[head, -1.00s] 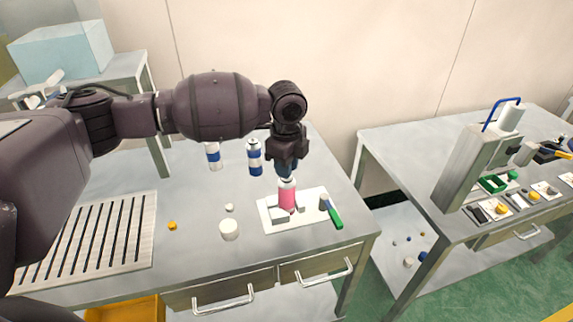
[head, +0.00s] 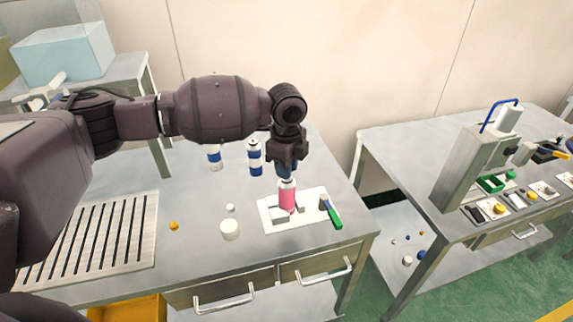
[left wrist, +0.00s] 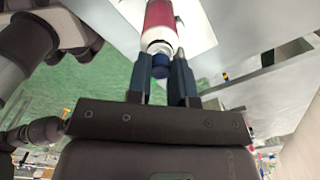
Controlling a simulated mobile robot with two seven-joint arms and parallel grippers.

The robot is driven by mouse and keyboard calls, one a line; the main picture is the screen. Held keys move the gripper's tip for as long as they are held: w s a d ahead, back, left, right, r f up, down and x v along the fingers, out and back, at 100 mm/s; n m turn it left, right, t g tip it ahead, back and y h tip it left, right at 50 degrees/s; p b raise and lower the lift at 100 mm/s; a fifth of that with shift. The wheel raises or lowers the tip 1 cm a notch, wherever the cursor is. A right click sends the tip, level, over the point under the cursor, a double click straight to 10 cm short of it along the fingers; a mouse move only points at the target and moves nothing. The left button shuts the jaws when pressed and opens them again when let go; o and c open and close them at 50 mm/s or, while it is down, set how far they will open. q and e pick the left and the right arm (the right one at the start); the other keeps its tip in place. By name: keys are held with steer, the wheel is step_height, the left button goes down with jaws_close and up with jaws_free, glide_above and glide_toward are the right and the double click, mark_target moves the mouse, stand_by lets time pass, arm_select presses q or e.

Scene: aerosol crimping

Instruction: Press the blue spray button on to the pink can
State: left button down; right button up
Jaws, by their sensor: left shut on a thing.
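The pink can (head: 287,199) stands upright between grey blocks on a white board (head: 310,219) on the table. It also shows in the left wrist view (left wrist: 161,17), with its pale top towards my gripper. My left gripper (head: 286,173) points down right above the can. In the left wrist view its two fingers (left wrist: 161,65) are shut on the blue spray button (left wrist: 160,71). The button is at the can's top; whether it touches the can is not clear. My right gripper is not in view.
Two blue-and-white cans (head: 254,157) stand behind. A green-handled tool (head: 333,214) lies on the board's right side. A white cap (head: 230,229) and a small yellow piece (head: 174,226) lie left. A slotted rack (head: 92,238) is at far left. A second table with a press (head: 475,165) stands right.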

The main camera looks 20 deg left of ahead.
arm_select(q)
steer(key=c, duration=1.2)
jaws_free()
steer(key=shift+c, duration=0.2)
steer(key=o, duration=0.9)
steer(key=shift+c, duration=0.2)
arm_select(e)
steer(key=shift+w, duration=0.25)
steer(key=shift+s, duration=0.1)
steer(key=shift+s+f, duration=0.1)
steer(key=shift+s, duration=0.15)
arm_select(q)
steer(key=shift+r, duration=0.15)
